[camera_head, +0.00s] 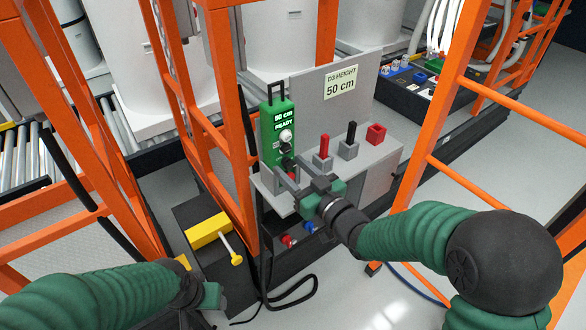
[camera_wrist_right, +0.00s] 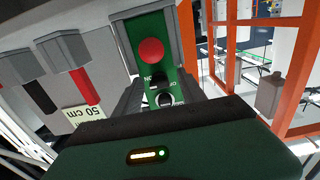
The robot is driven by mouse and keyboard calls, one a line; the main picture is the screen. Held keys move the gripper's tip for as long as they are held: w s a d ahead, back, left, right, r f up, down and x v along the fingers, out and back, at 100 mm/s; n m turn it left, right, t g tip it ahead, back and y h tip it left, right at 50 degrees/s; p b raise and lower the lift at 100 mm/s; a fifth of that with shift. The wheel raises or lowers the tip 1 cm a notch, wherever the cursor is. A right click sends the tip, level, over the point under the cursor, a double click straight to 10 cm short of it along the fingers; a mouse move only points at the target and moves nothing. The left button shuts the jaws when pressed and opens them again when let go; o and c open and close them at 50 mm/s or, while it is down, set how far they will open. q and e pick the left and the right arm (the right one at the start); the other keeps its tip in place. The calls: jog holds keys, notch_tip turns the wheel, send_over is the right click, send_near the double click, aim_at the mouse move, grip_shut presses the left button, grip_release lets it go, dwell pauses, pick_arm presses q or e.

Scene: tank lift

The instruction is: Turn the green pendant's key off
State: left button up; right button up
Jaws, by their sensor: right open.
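The green pendant (camera_head: 270,122) stands upright at the left end of a grey shelf in the head view. Its display reads "50 cm" and "READY". In the right wrist view the pendant (camera_wrist_right: 146,28) appears upside down, with a red button (camera_wrist_right: 151,50) and a dark key switch (camera_wrist_right: 164,98) beside ON and OFF lettering. The key's exact angle is hard to tell. My right gripper (camera_head: 285,171) is open at the pendant's lower front, its fingers on either side of the key area and partly hiding it. My left gripper (camera_head: 197,294) is low at left; its fingers are hidden.
A "50 cm" sign (camera_head: 341,84) is behind. Orange frames (camera_head: 440,125) flank the shelf.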

jog(key=shift+d, duration=0.15)
jog(key=c, duration=0.5)
grip_shut()
